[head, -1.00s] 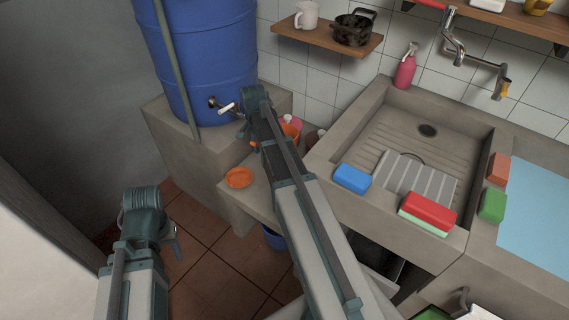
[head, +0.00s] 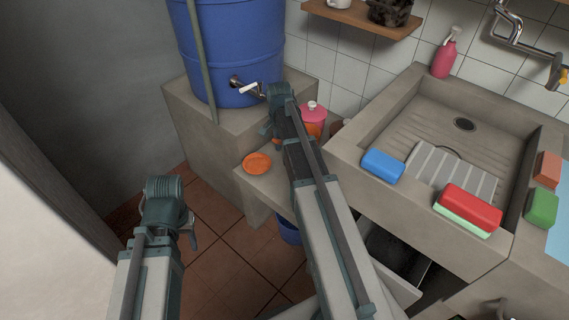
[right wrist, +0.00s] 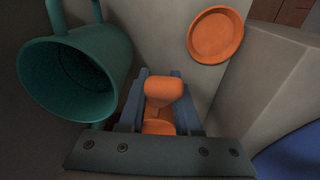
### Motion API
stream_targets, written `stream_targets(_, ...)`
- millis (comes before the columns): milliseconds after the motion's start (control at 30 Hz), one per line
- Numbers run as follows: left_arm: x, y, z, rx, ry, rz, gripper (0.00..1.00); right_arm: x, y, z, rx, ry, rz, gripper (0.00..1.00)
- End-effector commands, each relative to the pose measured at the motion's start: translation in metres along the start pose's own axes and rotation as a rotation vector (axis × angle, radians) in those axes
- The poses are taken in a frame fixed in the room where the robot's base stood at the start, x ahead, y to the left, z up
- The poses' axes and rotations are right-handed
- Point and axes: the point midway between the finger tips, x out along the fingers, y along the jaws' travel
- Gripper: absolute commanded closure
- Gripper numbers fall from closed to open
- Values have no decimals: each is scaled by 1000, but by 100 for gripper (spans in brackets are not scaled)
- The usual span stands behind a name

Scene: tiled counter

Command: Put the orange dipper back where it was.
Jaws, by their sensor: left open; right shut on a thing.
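The orange dipper (right wrist: 163,92) is between the jaws of my right gripper (right wrist: 161,82) in the right wrist view. The gripper is shut on it. In the head view an orange part (head: 312,131) shows beside my right arm's end, near the ledge under the tap; the arm hides much of it. A shallow orange dish (head: 257,163) lies on the ledge, apart from the gripper; it also shows in the right wrist view (right wrist: 216,36). My left gripper (head: 188,232) is open and empty, low at the left above the floor.
A blue barrel (head: 232,55) with a tap (head: 249,88) stands on a concrete block. A pink jar (head: 314,115) is behind my right arm. The sink (head: 375,125) is to the right.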

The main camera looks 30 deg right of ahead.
Motion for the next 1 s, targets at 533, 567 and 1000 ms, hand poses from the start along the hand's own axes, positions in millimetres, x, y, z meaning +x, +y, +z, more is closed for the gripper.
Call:
stream_targets(533, 44, 3, -3, 2, 0, -6, 50, 44, 0, 2, 0, 0, 0, 100)
stream_targets(567, 48, 3, -3, 2, 0, -7, 50, 48, 0, 2, 0, 0, 0, 100)
stream_targets(1000, 58, 3, -4, 3, 1, -10, 50, 58, 0, 3, 0, 0, 0, 100)
